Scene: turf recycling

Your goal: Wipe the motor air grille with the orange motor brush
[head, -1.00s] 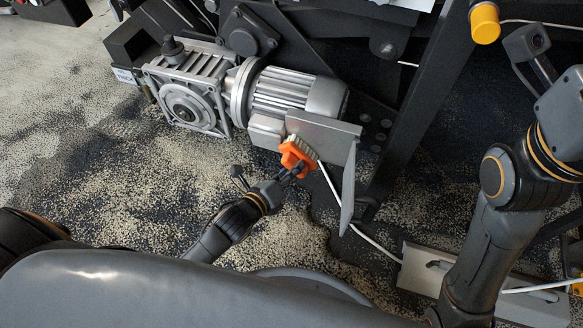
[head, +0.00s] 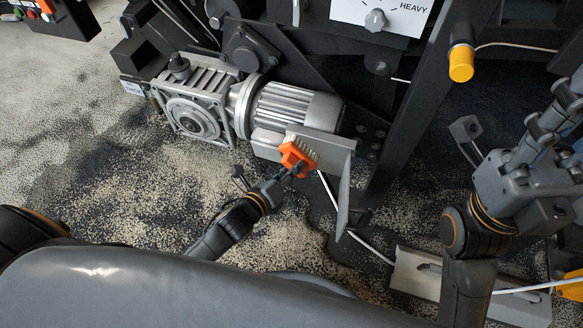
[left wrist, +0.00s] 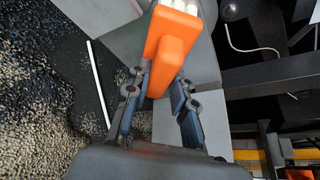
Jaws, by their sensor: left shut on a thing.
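The orange motor brush (head: 293,155) has pale bristles and sits at the near edge of a grey metal plate (head: 322,146) below the motor. My left gripper (head: 298,169) is shut on it from below. In the left wrist view the orange brush (left wrist: 172,45) is between the fingers (left wrist: 160,105), bristles pointing away. The silver finned motor (head: 280,105) has a smooth end cover (head: 323,112) at its right. I cannot make out the grille face. Whether the bristles touch anything is unclear. My right gripper (head: 565,108) is raised at the right; its jaw opening is unclear.
A gearbox (head: 195,115) joins the motor's left. A black frame post (head: 415,110) rises to its right. A white cable (head: 360,240) runs down to a metal bracket (head: 430,275) on the floor. A yellow-capped part (head: 461,64) hangs above. Granules cover the floor.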

